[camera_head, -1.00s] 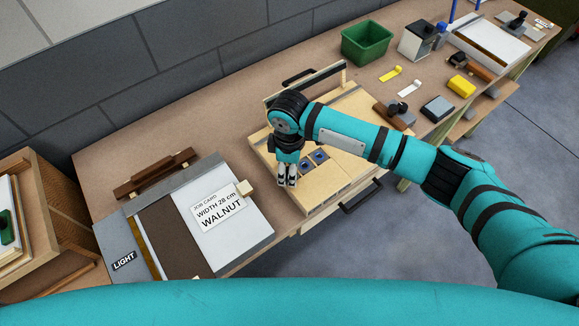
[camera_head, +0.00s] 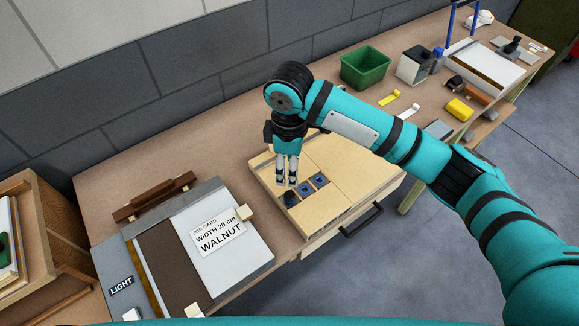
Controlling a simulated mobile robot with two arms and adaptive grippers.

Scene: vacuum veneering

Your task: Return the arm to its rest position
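My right arm comes in from the right and ends in my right gripper (camera_head: 287,181), which points down above the pale wooden box (camera_head: 345,160). Its two fingers stand slightly apart with a narrow gap, and nothing shows between them. The fingertips are just above and behind a dark round piece (camera_head: 291,198) in the box's row of small recesses. Blue-and-dark pieces sit beside it, such as one recessed piece (camera_head: 320,180). My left gripper is not in view.
A job card (camera_head: 219,233) reading "WIDTH 28 cm WALNUT" lies on the grey-white board at left. A green bin (camera_head: 365,68), yellow block (camera_head: 459,109) and black-and-white box (camera_head: 414,65) stand to the right. Bare bench (camera_head: 215,150) lies left of the wooden box.

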